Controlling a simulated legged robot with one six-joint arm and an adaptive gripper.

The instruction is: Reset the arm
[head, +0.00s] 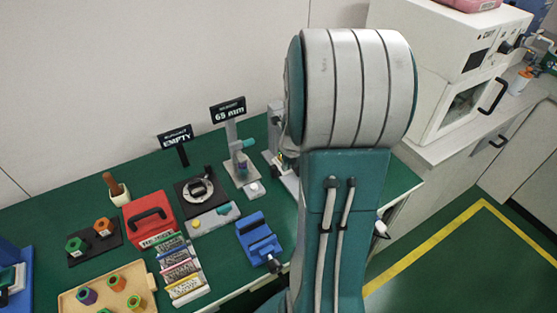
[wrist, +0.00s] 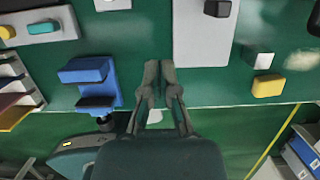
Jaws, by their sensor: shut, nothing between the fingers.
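My arm (head: 345,180) fills the middle right of the head view, its upper part raised in front of the bench. My gripper is hidden behind it there. In the wrist view my gripper (wrist: 162,82) points toward the green bench top, with its fingers close together, shut and holding nothing. The blue vise-like block (wrist: 91,83) is just left of the fingers, apart from them. A grey plate (wrist: 203,45) lies just beyond and to the right of them.
The green bench (head: 75,195) carries a red box (head: 150,222), a wooden tray (head: 70,300), a round lapping plate (head: 199,193) and upright signs (head: 228,110). A white cabinet (head: 440,50) stands at right. Open floor (head: 460,270) lies at lower right.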

